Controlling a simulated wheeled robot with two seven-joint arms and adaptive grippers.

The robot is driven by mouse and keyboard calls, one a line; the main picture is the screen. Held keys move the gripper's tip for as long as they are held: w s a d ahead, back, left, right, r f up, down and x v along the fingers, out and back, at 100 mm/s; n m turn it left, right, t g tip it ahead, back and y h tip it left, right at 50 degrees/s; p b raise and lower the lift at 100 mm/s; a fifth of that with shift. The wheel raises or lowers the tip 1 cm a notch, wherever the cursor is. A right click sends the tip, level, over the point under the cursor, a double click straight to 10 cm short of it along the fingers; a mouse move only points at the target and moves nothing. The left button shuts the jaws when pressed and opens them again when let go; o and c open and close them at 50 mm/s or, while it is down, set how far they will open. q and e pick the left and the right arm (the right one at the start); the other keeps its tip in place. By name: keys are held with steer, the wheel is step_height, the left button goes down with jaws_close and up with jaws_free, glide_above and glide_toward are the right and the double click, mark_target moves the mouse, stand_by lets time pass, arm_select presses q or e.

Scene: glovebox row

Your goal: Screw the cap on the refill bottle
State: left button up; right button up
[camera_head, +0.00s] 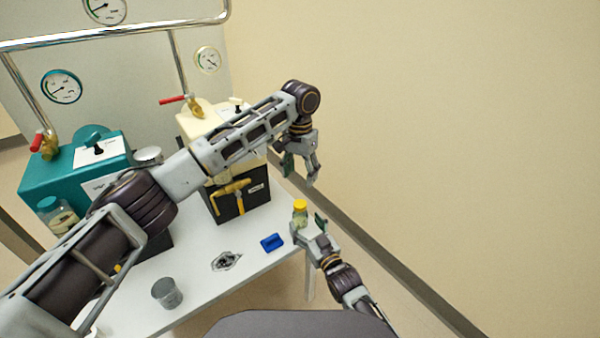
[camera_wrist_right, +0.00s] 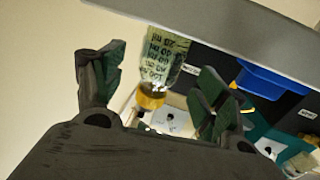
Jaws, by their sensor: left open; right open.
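The refill bottle (camera_head: 300,216) is small and clear with a yellow cap (camera_head: 300,204) at its top, near the right edge of the table. In the right wrist view, the bottle (camera_wrist_right: 160,55) has a printed label and appears upside down; its yellow cap (camera_wrist_right: 150,98) sits at its mouth. I cannot tell how tightly the cap sits. My right gripper (camera_head: 309,223) is open beside the bottle; in its wrist view the fingers (camera_wrist_right: 160,88) stand on either side of it, with gaps showing. My left gripper (camera_head: 300,170) is open and empty, above the bottle.
A blue block (camera_head: 272,242) lies left of the bottle; a metal cup (camera_head: 167,293) stands nearer the front. A cream and black unit (camera_head: 240,203) with a yellow handle and a teal unit (camera_head: 70,172) stand behind. Wall and floor lie right of the table.

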steer(key=v, duration=0.7)
steer(key=shift+s, duration=0.25)
steer(key=shift+d, duration=0.15)
steer(key=shift+s, duration=0.1)
stand_by(0.3)
